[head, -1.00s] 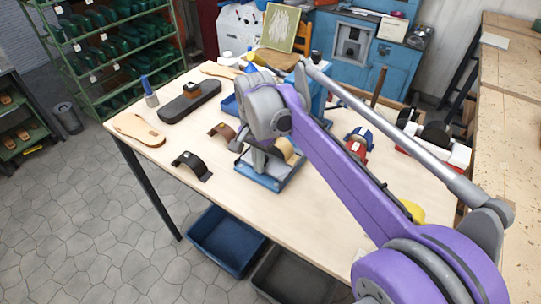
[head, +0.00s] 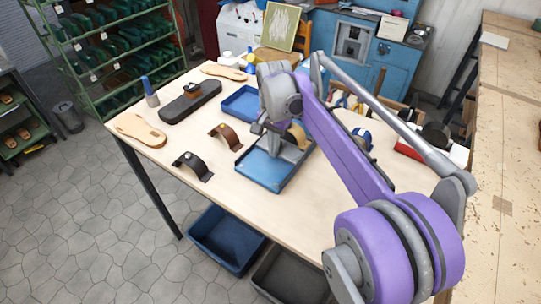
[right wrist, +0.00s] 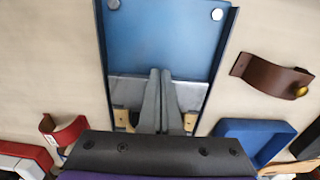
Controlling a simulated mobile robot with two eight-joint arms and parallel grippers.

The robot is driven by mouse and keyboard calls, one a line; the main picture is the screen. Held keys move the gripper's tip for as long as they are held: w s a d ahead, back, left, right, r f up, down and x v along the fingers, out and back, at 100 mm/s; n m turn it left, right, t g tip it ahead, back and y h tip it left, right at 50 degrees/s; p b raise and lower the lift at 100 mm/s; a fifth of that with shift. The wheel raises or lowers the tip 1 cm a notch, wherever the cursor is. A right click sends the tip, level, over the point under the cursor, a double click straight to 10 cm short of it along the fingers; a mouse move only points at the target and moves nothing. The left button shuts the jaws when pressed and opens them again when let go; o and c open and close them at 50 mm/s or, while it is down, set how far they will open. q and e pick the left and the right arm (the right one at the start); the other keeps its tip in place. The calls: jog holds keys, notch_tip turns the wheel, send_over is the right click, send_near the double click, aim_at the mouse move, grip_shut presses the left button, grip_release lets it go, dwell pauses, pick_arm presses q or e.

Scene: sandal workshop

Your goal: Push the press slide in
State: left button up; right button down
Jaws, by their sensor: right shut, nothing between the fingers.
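The press has a blue bed (head: 266,172) with dark side rails on the table. It also fills the upper middle of the right wrist view (right wrist: 165,40). A grey metal slide plate (right wrist: 190,95) lies across the bed between the rails. A tan strap (head: 301,133) sits at the slide; its ends show beside my fingers in the right wrist view. My right gripper (head: 272,136) is shut and empty, low over the grey plate; its fingers (right wrist: 159,75) overlap the plate in the picture. Whether they touch it I cannot tell. My left gripper is not in view.
A brown strap (head: 226,134) and a black strap (head: 193,166) lie left of the press. A blue tray (head: 238,106) stands behind it. A red strap (right wrist: 63,131) shows in the right wrist view. Soles lie at the table's left. The table's front strip is clear.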

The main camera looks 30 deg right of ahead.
jog(key=shift+w+d+p, duration=0.1)
jog(key=shift+w+d, duration=0.15)
jog(key=shift+d, duration=0.35)
jog(key=shift+w+d+p, duration=0.15)
jog(key=shift+w+d, duration=0.1)
jog(key=shift+d, duration=0.4)
jog(key=shift+w+d+p, duration=0.1)
jog(key=shift+w+d, duration=0.15)
jog(key=shift+d, duration=0.35)
jog(key=shift+a+r+p, duration=0.2)
jog(key=shift+r+p, duration=0.95)
jog(key=shift+r, duration=0.65)
jog(key=shift+a+r+p, duration=0.15)
jog(key=shift+r+p, duration=1)
jog(key=shift+r, duration=0.65)
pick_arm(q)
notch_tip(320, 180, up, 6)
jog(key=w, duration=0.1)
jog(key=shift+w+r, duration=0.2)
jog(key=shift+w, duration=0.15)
pick_arm(e)
jog(key=shift+f, duration=0.1)
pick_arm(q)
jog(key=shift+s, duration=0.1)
pick_arm(e)
jog(key=shift+s, duration=0.15)
